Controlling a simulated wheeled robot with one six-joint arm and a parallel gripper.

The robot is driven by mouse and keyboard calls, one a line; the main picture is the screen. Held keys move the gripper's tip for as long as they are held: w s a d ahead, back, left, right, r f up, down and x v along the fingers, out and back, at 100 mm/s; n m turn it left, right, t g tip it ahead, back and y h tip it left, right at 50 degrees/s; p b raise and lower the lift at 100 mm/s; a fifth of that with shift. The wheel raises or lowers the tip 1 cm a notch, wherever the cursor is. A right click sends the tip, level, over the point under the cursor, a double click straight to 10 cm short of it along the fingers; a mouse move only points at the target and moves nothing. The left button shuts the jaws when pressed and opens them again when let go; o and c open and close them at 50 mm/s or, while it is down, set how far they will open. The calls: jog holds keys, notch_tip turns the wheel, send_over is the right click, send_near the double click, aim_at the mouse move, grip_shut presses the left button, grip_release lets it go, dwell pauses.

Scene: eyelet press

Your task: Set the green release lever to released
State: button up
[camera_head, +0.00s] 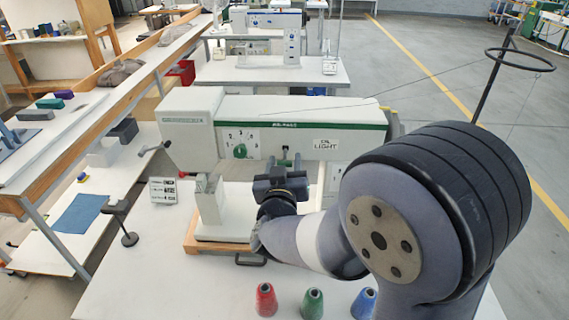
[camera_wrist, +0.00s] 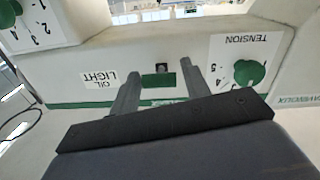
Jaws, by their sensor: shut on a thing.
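The green release lever (camera_head: 285,159) is on the front of the white press arm, below its green stripe. My gripper (camera_head: 280,177) is at the lever and partly covers it. In the wrist view the lever's green block (camera_wrist: 158,80) lies between the two fingers of my gripper (camera_wrist: 160,82), beside a small black square on the white housing. The fingers are shut on the lever. I cannot tell from these views whether the lever stands at released.
A green tension dial (camera_wrist: 250,73) and an oil light label (camera_wrist: 110,84) flank the fingers. Red (camera_head: 265,300), green (camera_head: 312,304) and blue (camera_head: 364,303) cones stand at the front of the white table (camera_head: 150,265). A black stand (camera_head: 127,222) is at the left.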

jog(key=shift+c, duration=1.2)
jog(key=shift+f+b, duration=0.1)
jog(key=shift+b, duration=0.2)
jog(key=shift+f+b, duration=0.25)
jog(key=shift+b, duration=0.6)
jog(key=shift+f+t+b, duration=0.15)
jog(key=shift+t+b, duration=0.35)
jog(key=shift+b, duration=0.4)
jog(key=shift+r, duration=0.2)
